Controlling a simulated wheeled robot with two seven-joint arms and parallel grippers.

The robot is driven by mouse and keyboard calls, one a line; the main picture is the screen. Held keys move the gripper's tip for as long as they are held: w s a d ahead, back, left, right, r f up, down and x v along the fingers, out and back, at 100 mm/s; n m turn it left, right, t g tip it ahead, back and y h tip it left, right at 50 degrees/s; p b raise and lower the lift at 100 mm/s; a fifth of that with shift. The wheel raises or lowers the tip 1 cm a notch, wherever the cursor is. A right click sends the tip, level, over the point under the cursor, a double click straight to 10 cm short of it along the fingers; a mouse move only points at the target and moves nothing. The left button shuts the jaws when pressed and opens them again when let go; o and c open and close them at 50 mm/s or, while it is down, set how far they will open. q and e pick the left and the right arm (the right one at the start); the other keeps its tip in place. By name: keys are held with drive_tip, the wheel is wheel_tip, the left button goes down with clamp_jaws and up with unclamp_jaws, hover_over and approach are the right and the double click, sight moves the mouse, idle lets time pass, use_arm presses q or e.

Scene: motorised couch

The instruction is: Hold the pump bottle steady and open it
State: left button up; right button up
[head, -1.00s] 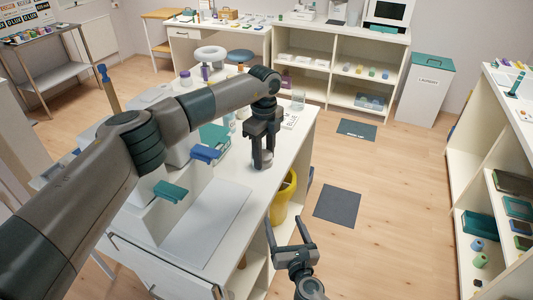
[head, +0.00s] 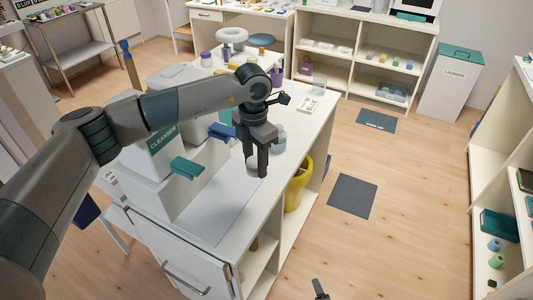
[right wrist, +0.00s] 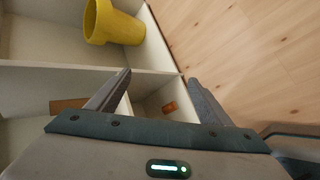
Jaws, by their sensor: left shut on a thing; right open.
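My left gripper (head: 257,168) points down over the white counter and is shut on a small pale bottle (head: 251,163), which I take to be the pump bottle. The fingers hide most of it, and I cannot make out its pump top or whether it touches the counter. My right gripper (right wrist: 158,92) is open and empty in the right wrist view, over the counter's open shelves. Only a dark tip of it shows at the bottom of the head view.
The counter (head: 230,225) carries a CLEANSER dispenser (head: 165,140) with teal and blue levers. A translucent jar (head: 279,138) stands behind my left gripper. A yellow bucket (head: 299,185) is at the counter's right side. The wooden floor right of it is clear apart from dark mats (head: 352,196).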

use_arm(q)
drive_tip(key=s+a+m+b, duration=0.1)
drive_tip(key=s+a+m, duration=0.3)
drive_tip(key=m, duration=0.5)
drive_tip(key=s+a+f+m+b, duration=0.1)
drive_tip(key=s+a+m, duration=0.3)
drive_tip(key=s+m, duration=0.5)
drive_tip(key=s+a+m+b, duration=0.1)
drive_tip(key=s+a+m, duration=0.3)
drive_tip(key=s+m, duration=0.2)
drive_tip(key=m, duration=0.2)
drive_tip(key=shift+s+f+m+b, duration=0.15)
drive_tip(key=shift+f+m+b, duration=0.1)
drive_tip(key=shift+m+b, duration=0.15)
use_arm(e)
drive_tip(key=s+d+f+m+g, duration=0.3)
drive_tip(key=s+f+m, duration=0.3)
drive_tip(key=s, duration=0.7)
drive_tip(key=s+d+f+m+g, duration=0.2)
drive_tip(key=s+d+f+m, duration=0.2)
drive_tip(key=s, duration=1)
drive_tip(key=s+d+f+m+g+h, duration=0.1)
drive_tip(key=s+d+f+m+g, duration=0.2)
drive_tip(key=s+f+m, duration=0.6)
drive_tip(key=s+f, duration=0.3)
drive_tip(key=s, duration=0.2)
drive_tip(key=shift+d+f+m+g, duration=0.25)
drive_tip(key=shift+m+g, duration=0.05)
drive_tip(key=shift+m, duration=0.1)
drive_tip(key=shift+s, duration=0.1)
